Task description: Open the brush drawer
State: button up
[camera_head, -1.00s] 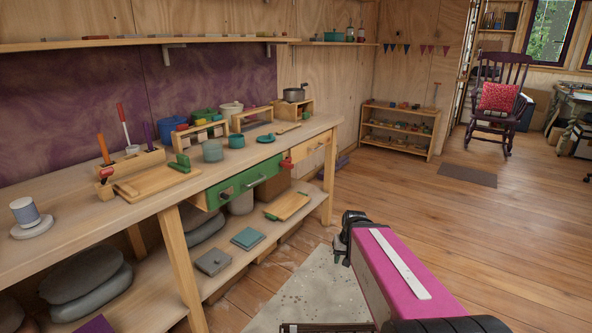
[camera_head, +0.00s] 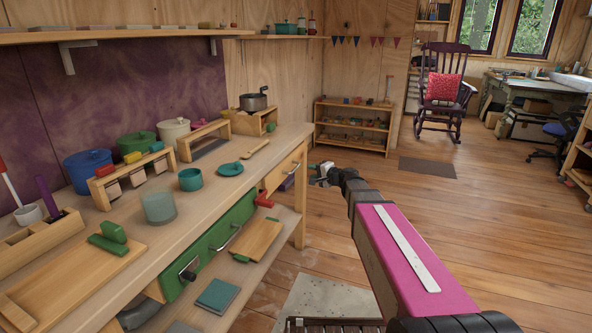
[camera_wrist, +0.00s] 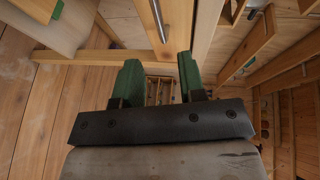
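The workbench has a long green drawer front (camera_head: 210,245) with a silver bar handle (camera_head: 225,239) and a dark knob-like fitting on it. To its right is a pale wooden drawer front (camera_head: 284,170) with a small metal handle. Both look shut; I cannot tell which one holds brushes. My gripper (camera_head: 322,173) is just right of the bench's far end, apart from the drawers. In the wrist view my gripper (camera_wrist: 160,78) shows two green fingers, spread and empty. A metal bar handle (camera_wrist: 158,20) on wood lies ahead of and above the fingers there.
Pots, jars and wooden racks stand on the bench top (camera_head: 200,215). A lower shelf holds a board (camera_head: 256,240). A low shelf unit (camera_head: 352,125) and a rocking chair stand beyond; the floor between is clear.

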aim_at(296, 167)
jog(key=x, duration=1)
jog(key=shift+w+a+f, duration=0.15)
jog(key=shift+a+f, duration=0.05)
jog(key=shift+a, duration=0.1)
jog(key=shift+c, duration=0.3)
grip_shut()
